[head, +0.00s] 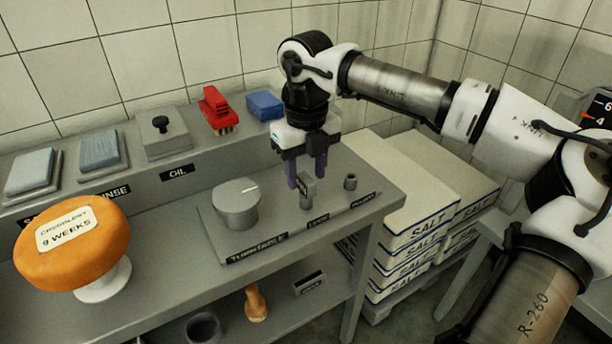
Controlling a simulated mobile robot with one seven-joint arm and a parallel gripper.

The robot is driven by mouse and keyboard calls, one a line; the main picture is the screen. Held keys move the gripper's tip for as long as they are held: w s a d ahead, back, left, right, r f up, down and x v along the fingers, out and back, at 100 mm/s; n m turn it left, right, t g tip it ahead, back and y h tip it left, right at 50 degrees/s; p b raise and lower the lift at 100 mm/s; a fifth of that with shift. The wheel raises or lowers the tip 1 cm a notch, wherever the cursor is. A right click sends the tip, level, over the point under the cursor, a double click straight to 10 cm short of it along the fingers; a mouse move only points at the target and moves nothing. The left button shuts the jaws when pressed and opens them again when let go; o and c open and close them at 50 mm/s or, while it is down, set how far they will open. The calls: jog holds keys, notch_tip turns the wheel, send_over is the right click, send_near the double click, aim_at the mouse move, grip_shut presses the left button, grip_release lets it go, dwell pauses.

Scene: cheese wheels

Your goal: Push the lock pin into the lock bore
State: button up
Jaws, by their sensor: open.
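My gripper (307,178) points down over the right part of the grey panel, its two dark purple fingers apart. A small upright grey piece (307,195), apparently the lock pin, stands just below and between the fingertips. It stands behind a small black label whose text is too small to read surely. I cannot tell whether the fingers touch it. The lock bore cannot be made out; it may be hidden at the foot of that piece.
A grey turntable knob (237,203) stands left of my gripper. An orange cheese wheel (72,243) sits on a white stand at left. A red brush (218,110) and blue block (264,105) lie on the back ledge. Salt boxes (425,190) are stacked at right.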

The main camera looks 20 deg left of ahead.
aim_at(306, 178)
notch_tip(306, 178, up, 12)
jog(key=shift+r+b, duration=0.15)
jog(key=shift+b, duration=0.15)
dwell(0.4)
